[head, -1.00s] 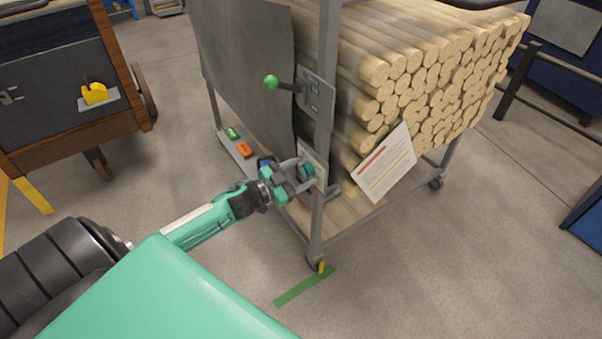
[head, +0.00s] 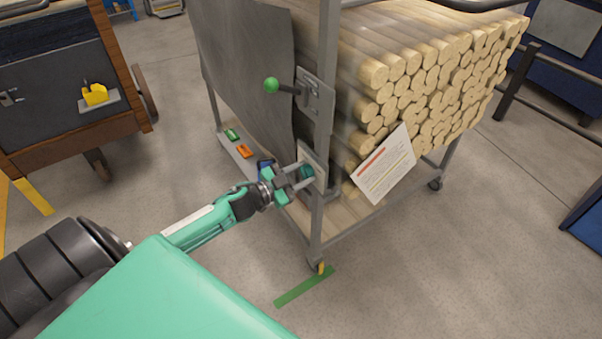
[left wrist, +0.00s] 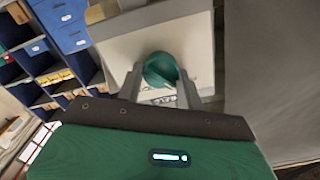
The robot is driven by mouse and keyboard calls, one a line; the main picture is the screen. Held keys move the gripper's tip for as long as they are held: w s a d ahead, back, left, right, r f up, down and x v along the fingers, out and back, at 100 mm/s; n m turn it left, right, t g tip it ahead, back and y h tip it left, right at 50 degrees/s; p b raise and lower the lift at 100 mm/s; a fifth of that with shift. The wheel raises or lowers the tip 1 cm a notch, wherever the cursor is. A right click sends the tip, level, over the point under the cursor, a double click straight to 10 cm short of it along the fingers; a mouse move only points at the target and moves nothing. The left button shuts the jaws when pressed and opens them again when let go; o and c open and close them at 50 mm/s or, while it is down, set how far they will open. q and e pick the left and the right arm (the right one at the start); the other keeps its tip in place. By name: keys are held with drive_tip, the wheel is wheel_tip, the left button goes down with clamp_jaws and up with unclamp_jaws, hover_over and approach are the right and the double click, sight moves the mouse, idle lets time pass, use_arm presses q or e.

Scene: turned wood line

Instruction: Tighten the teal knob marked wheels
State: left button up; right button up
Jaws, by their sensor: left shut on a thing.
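The teal knob (head: 306,171) sits on a pale plate (head: 313,158) fixed to the front post of the wheeled cart, low down. In the left wrist view the round knob (left wrist: 160,70) stands between two grey fingers, with dark lettering partly hidden below it on the plate (left wrist: 120,48). My left gripper (head: 303,177) is shut on the knob, one finger on each side; it also shows in the left wrist view (left wrist: 160,88). My right gripper is in neither view.
The cart (head: 318,220) carries a stack of round wood rods (head: 420,90). A green-ball lever (head: 271,84) sticks out above the knob. A tilted paper sign (head: 384,165) hangs at the cart's front. Small green and orange items (head: 244,151) lie on its ledge. Open floor lies in front.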

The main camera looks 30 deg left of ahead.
use_arm(q)
drive_tip(key=m+p, duration=0.1)
drive_tip(key=m, duration=0.6)
drive_tip(key=shift+d+f+m, duration=0.1)
drive_tip(key=shift+f+m, duration=0.05)
drive_tip(key=shift+m, duration=0.75)
drive_tip(key=shift+f+m+b, duration=0.15)
drive_tip(key=shift+m+b, duration=0.5)
drive_tip(key=shift+m, duration=3.25)
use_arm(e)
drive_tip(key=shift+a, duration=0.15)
use_arm(q)
drive_tip(key=o, duration=1)
drive_tip(key=shift+s, duration=0.15)
